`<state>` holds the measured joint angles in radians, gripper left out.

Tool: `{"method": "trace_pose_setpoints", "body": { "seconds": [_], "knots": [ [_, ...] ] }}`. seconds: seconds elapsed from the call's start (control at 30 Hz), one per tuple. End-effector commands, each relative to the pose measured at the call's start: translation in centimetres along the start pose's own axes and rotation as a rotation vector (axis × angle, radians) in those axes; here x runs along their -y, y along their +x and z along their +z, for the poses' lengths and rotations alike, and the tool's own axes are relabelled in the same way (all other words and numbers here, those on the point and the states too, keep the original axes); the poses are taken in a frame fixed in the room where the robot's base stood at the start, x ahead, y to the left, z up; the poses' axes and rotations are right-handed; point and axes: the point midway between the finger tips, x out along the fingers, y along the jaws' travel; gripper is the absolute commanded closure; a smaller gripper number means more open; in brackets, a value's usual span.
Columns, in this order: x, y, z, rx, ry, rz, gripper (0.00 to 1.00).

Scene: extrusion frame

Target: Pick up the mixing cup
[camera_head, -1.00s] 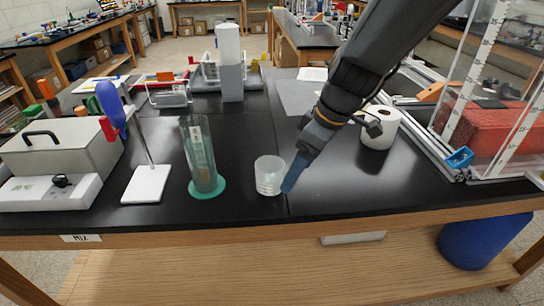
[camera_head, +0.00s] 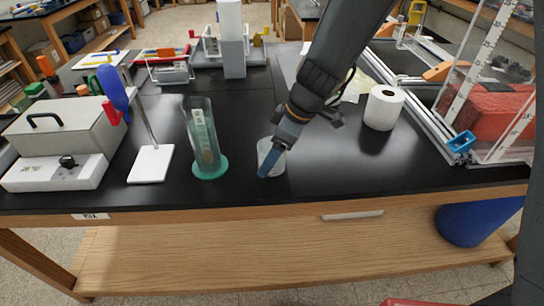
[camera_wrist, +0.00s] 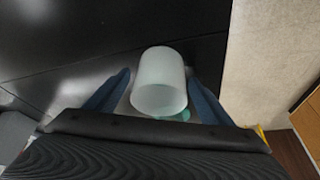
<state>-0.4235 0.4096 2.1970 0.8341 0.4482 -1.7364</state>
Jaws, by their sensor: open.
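The mixing cup (camera_head: 266,151) is a small translucent whitish cup standing on the black bench top near its front edge. In the head view my gripper (camera_head: 268,172) comes down from the upper right and partly hides the cup. In the wrist view the cup (camera_wrist: 160,82) lies between the two blue fingers of my gripper (camera_wrist: 165,88), which are spread on either side of it. The fingers look open, with a gap to the cup on each side. I cannot tell how far down the cup they reach.
A tall green-tinted cylinder (camera_head: 204,140) on a round base stands just left of the cup. Further left are a white stand plate (camera_head: 150,164) and a grey box (camera_head: 60,135). A paper roll (camera_head: 384,107) and a metal-framed tank (camera_head: 490,100) are to the right.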

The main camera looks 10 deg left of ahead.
Motion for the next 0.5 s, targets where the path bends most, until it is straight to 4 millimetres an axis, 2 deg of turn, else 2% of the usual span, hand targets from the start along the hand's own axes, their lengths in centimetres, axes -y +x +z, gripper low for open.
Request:
{"method": "trace_pose_setpoints", "body": {
  "seconds": [0.33,0.5],
  "knots": [
    [-0.05,0.61,0.03,0.0,0.0,0.002,0.25],
    [-0.05,0.59,0.04,0.0,0.0,0.002,0.53]
  ]
}}
